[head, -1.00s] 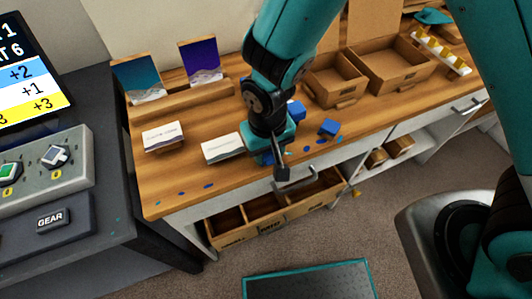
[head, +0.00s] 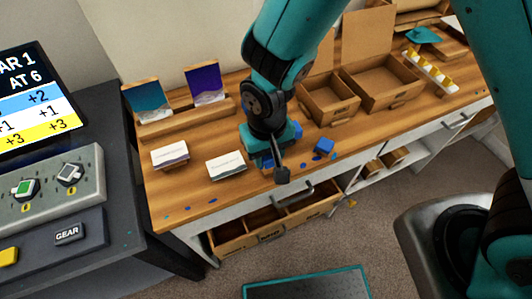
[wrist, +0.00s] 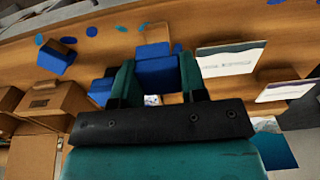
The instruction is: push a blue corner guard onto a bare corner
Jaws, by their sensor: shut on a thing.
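My gripper (head: 267,158) is low over the workbench (head: 200,195), behind its front edge. In the wrist view its two teal fingers are shut on a blue corner guard (wrist: 157,72). A brown block-like piece (wrist: 154,34) shows just beyond the held guard; I cannot tell whether they touch. A loose blue guard (head: 324,146) lies on the bench to the right, also in the wrist view (wrist: 57,57). Another blue piece (wrist: 100,91) is beside the left finger. The bare corner cannot be made out clearly.
Two white cards (head: 170,154) (head: 226,166) stand left of my gripper. Open cardboard boxes (head: 328,100) (head: 383,83) are behind and right. Flat blue spots dot the bench front. A drawer (head: 285,226) with compartments is pulled open below.

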